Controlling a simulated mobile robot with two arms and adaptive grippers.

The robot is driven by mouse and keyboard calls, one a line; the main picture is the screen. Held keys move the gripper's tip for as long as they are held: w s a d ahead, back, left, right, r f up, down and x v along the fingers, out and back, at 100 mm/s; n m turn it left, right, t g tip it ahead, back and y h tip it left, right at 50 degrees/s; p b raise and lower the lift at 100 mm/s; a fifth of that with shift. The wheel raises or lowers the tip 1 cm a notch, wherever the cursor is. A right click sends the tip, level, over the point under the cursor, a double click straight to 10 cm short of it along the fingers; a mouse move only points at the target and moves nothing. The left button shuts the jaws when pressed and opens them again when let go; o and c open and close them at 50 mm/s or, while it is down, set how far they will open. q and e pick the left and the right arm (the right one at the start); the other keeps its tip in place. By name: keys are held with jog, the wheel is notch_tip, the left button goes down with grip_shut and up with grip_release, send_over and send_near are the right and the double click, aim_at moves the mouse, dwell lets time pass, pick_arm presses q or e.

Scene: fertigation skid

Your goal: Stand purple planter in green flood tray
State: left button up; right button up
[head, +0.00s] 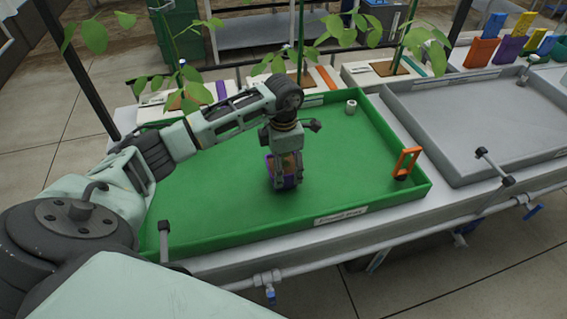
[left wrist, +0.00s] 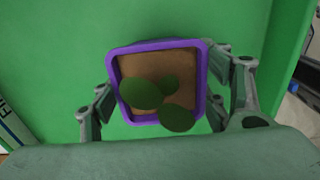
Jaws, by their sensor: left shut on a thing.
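The purple planter (head: 284,181) is a small square pot. In the left wrist view its purple rim (left wrist: 152,44) frames brown soil with several round green leaves. My left gripper (head: 285,172) points down over the green flood tray (head: 350,185) and is shut on the planter, one finger on each side in the left wrist view (left wrist: 165,100). The planter looks upright inside the tray's walls, near the middle of its floor. The frames do not clearly show whether its base touches the floor. My right gripper is in neither view.
An orange bracket (head: 406,163) stands at the tray's right corner, and a small pale cylinder (head: 351,107) sits near its back wall. A grey tray (head: 480,115) adjoins on the right. White planter boxes with tall plants line the back. Pipes with valves run along the front.

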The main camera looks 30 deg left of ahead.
pick_arm(q)
jog(key=shift+f, duration=0.15)
jog(key=o, duration=1.3)
jog(key=shift+o, duration=0.2)
jog(key=shift+r, duration=0.2)
jog(key=shift+r, duration=0.2)
notch_tip(320, 180, up, 12)
jog(key=b, duration=0.2)
jog(key=shift+f, duration=0.15)
